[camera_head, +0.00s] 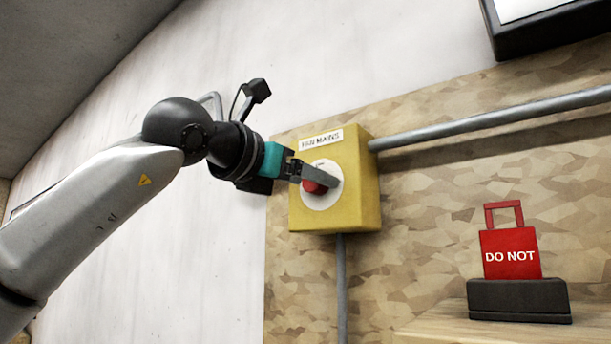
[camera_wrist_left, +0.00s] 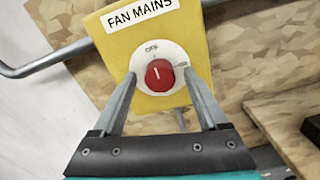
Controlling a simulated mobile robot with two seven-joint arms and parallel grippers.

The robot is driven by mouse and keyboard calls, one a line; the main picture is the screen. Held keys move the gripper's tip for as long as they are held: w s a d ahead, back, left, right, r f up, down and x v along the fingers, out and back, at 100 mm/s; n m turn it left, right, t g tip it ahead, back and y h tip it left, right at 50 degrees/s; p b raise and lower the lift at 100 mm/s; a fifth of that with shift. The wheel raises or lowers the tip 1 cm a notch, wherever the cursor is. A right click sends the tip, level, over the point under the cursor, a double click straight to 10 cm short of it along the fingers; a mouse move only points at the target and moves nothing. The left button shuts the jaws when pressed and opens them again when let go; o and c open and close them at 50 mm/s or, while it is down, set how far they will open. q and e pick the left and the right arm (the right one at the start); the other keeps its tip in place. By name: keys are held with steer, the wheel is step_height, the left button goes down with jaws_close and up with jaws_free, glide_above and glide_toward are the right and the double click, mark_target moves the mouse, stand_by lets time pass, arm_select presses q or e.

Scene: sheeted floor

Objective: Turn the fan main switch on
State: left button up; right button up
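The yellow fan main switch box (camera_head: 356,172), labelled FAN MAINS, is fixed to the wood-chip board. It carries a round white dial with a red knob (camera_head: 312,187). In the left wrist view the red knob (camera_wrist_left: 159,75) has a white mark pointing up, towards OFF; another label is at the dial's right. My left gripper (camera_head: 332,181) is at the dial, and one finger partly hides the knob in the head view. In the left wrist view its fingers (camera_wrist_left: 160,77) are open on either side of the knob, with visible gaps. My right gripper is not in view.
A grey pipe (camera_head: 490,118) runs right from the box, and another (camera_head: 342,285) runs down below it. A red DO NOT padlock-shaped tag (camera_head: 510,253) stands in a black holder (camera_head: 518,300) on a wooden shelf (camera_head: 440,332) at lower right. A black-framed panel is at upper right.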

arm_select(q)
jaws_close()
stand_by(0.4)
steer(key=shift+m, duration=0.3)
steer(key=m+p, duration=0.2)
steer(key=m, duration=1.5)
steer(key=shift+s+d+f+p, duration=0.1)
steer(key=shift+p, duration=0.3)
steer(key=shift+m, duration=0.3)
steer(key=shift+o, duration=0.2)
jaws_free()
